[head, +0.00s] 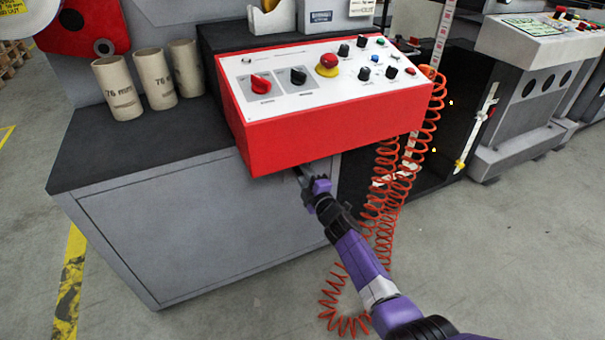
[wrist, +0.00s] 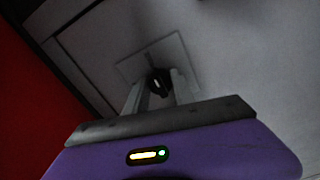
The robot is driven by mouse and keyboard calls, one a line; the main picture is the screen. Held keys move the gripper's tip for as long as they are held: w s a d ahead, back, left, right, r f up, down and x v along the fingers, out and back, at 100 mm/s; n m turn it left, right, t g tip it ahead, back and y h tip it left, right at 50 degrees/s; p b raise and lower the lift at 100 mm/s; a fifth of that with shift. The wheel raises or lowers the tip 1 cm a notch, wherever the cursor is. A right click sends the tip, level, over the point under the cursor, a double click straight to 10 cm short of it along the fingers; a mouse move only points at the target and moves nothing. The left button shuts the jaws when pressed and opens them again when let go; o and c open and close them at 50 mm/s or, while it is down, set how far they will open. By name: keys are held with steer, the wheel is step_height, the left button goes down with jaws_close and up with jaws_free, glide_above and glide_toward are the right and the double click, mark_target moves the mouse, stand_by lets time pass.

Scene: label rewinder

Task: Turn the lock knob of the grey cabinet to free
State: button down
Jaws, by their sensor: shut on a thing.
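The grey cabinet (head: 165,225) stands under the dark worktop. Its lock knob (wrist: 158,83) is a small black knob with a pale mark, on a square grey plate (wrist: 178,52) on the cabinet front in the wrist view. My gripper (wrist: 158,92) has its two fingers on either side of the knob and is shut on it. In the head view my gripper (head: 305,178) reaches the cabinet just below the red control box, which hides the knob there. I cannot read any free or locked marking.
The red control box (head: 330,130) overhangs close above my gripper. An orange coiled hose (head: 385,190) hangs just right of my arm. Cardboard tubes (head: 153,78) stand on the worktop (head: 75,160).

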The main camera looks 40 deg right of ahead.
steer(key=c, duration=1.1)
jaws_free()
steer(key=shift+o, duration=0.2)
steer(key=p+v, duration=0.3)
steer(key=v, duration=0.4)
steer(key=shift+s, duration=0.4)
steer(key=shift+a, duration=0.15)
